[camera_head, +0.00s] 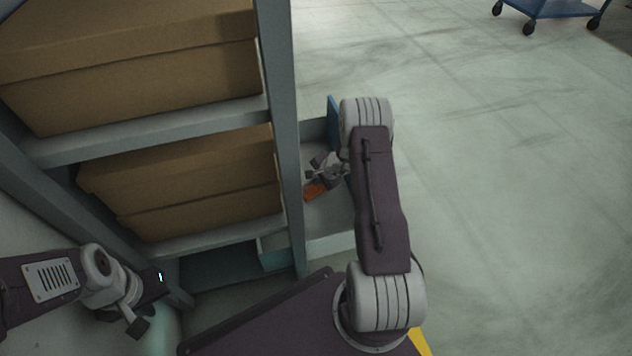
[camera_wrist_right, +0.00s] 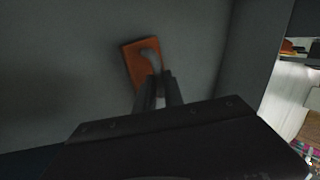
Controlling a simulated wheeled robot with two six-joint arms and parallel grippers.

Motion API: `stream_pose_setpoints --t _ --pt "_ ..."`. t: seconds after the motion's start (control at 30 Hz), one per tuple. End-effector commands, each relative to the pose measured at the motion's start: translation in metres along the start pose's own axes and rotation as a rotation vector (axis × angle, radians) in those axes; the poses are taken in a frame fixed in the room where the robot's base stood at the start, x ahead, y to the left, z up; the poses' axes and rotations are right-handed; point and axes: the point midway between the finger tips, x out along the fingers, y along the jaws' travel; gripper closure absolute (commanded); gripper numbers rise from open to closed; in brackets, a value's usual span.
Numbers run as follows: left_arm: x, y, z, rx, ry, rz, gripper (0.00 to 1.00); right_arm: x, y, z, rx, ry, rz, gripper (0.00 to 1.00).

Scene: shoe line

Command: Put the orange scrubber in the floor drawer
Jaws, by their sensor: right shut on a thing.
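The orange scrubber (camera_head: 315,191) shows in the head view as a small orange block at my right gripper (camera_head: 318,176), inside the outline of the pulled-out floor drawer (camera_head: 333,242). In the right wrist view the scrubber (camera_wrist_right: 137,62) is a flat orange block with a grey handle, and my right gripper (camera_wrist_right: 158,88) is shut on it. The drawer floor fills the background there; whether the scrubber touches it I cannot tell. My left gripper (camera_head: 148,305) is at the lower left, beside the shelf and away from the scrubber; its finger opening is unclear.
A grey shelf rack (camera_head: 283,120) with brown boxes (camera_head: 190,185) stands on the left, above the drawer. A blue cart (camera_head: 560,8) is at the top right. The floor on the right is clear.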

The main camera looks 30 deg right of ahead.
Motion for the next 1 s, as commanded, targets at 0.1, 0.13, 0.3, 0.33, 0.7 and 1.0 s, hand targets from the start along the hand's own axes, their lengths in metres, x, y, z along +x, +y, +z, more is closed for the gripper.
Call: stream_pose_setpoints --t 0.1,0.13,0.3,0.33,0.7,1.0 --pt "-0.002 0.0 0.0 0.0 0.001 0.0 0.66 -0.001 -0.001 0.0 0.0 0.0 0.0 1.0" --pt "-0.002 0.0 0.0 0.0 0.001 0.0 0.66 -0.001 0.0 0.0 0.0 0.0 0.0 1.0" --pt "-0.002 0.0 0.0 0.0 0.001 0.0 0.66 0.001 0.0 0.0 0.0 0.0 0.0 0.66" --pt "-0.002 0.0 0.0 0.0 0.001 0.0 0.66 0.001 0.0 0.0 0.0 0.0 0.0 0.66" --pt "-0.011 0.0 -0.001 0.0 0.001 0.0 0.66 -0.018 -0.004 -0.001 0.002 0.001 0.0 0.66" --pt "-0.046 0.001 -0.005 0.0 0.001 0.0 0.66 -0.096 -0.004 -0.001 0.001 0.002 -0.001 0.66"
